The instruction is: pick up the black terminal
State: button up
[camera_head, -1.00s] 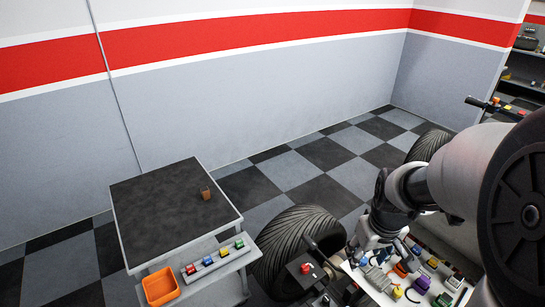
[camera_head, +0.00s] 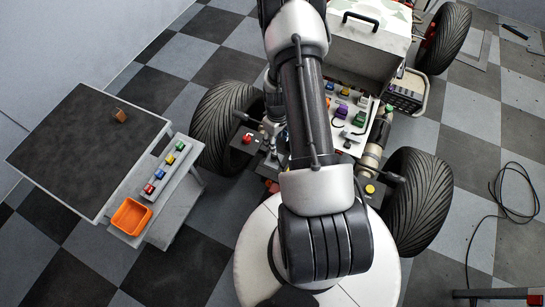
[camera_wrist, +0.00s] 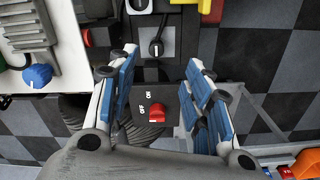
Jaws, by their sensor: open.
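My gripper (camera_wrist: 161,78) is open and empty in the wrist view, with blue-padded fingers on the left and right. Beyond the fingertips, at top centre, is a small black rounded part with a white mark (camera_wrist: 156,48) and a dark stem running up from it. It looks like the black terminal, but I cannot be sure. It stands apart from both fingers. Between the fingers lies a black switch plate marked ON and OFF with a red knob (camera_wrist: 156,115). In the head view my arm hides part of this area.
A vehicle's panel (camera_head: 349,138) with coloured parts lies beside my arm, between large black tyres (camera_head: 222,112). A dark-topped cart (camera_head: 85,150) stands at left, with a brown block (camera_head: 120,115) and an orange bin (camera_head: 131,217). A loose black cable (camera_head: 500,190) lies on the floor at right.

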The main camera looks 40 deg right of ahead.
jog(key=b, duration=0.1)
send_over(276, 156)
notch_tip(276, 156, down, 7)
jog(key=shift+a+r, duration=0.1)
jog(key=shift+r, duration=0.1)
jog(key=shift+w+f+b, duration=0.2)
jog(key=shift+f+b, duration=0.2)
jog(key=shift+f, duration=0.55)
jog(key=shift+w+f+b, duration=0.2)
jog(key=shift+f+b, duration=0.15)
jog(key=shift+f, duration=0.6)
jog(key=shift+w+f+b, duration=0.2)
jog(key=shift+f+b, duration=0.2)
jog(key=shift+f, duration=0.55)
grip_shut()
